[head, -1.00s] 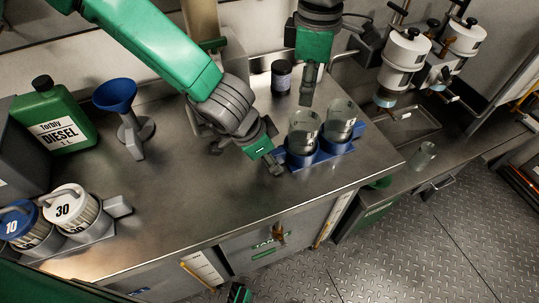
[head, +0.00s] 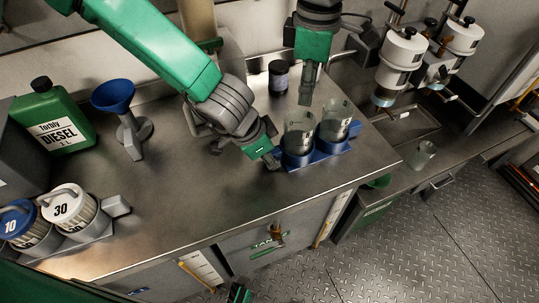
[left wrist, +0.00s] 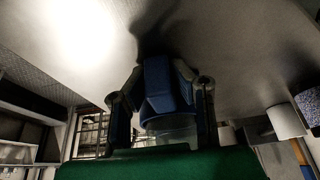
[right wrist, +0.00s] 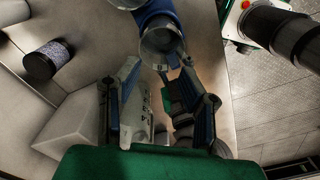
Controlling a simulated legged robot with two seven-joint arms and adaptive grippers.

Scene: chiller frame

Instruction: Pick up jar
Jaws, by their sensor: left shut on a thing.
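Two clear glass jars, the left jar (head: 299,122) and the right jar (head: 336,120), stand upright in a blue holder (head: 322,158) on the steel bench. My left gripper (head: 270,158) is at the holder's left end. In the left wrist view, its fingers are shut on a blue block of the holder (left wrist: 160,85), with a jar's clear glass (left wrist: 170,131) just beyond. My right gripper (head: 306,98) points down behind the jars, apart from them. In the right wrist view, its fingers (right wrist: 160,95) are spread and empty, with a jar (right wrist: 160,42) ahead.
A dark lidded container (head: 278,77) stands behind the grippers. A blue funnel (head: 114,96) on a stand, a green diesel can (head: 52,120) and numbered filters (head: 70,208) are at left. The bench's front middle is clear. White filter housings (head: 402,50) hang at right.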

